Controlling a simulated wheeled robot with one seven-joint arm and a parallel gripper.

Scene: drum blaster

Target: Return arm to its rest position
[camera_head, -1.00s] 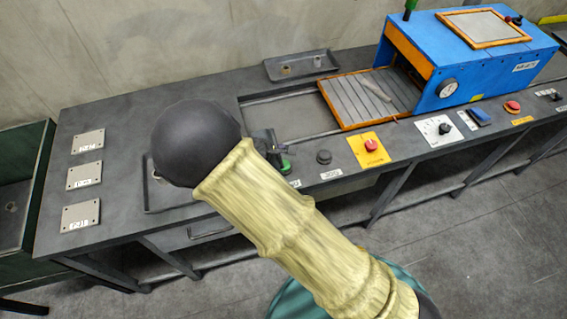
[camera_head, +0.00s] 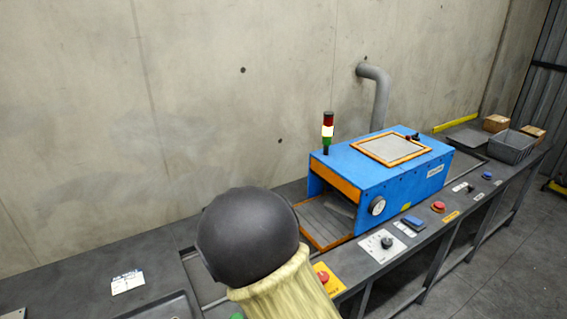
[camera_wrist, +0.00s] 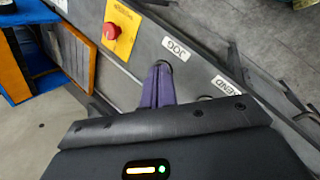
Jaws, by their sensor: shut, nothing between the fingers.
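My gripper (camera_wrist: 160,80) shows in the wrist view as purple fingers, close together and empty, above the bench near a label reading JOG (camera_wrist: 174,50). In the head view my arm's dark round joint and pale sleeve cover the gripper. The blue blaster cabinet (camera_head: 405,170) stands on the bench to the right of my arm. Its orange-framed slatted tray (camera_head: 328,225) extends from the open left end.
A red button on a yellow plate (camera_head: 326,279) sits close to my arm; it also shows in the wrist view (camera_wrist: 113,31). A stack light (camera_head: 328,130) stands by the cabinet. A grey bin (camera_head: 512,146) and cardboard boxes (camera_head: 496,123) are at the far right. The concrete wall (camera_head: 120,110) is behind.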

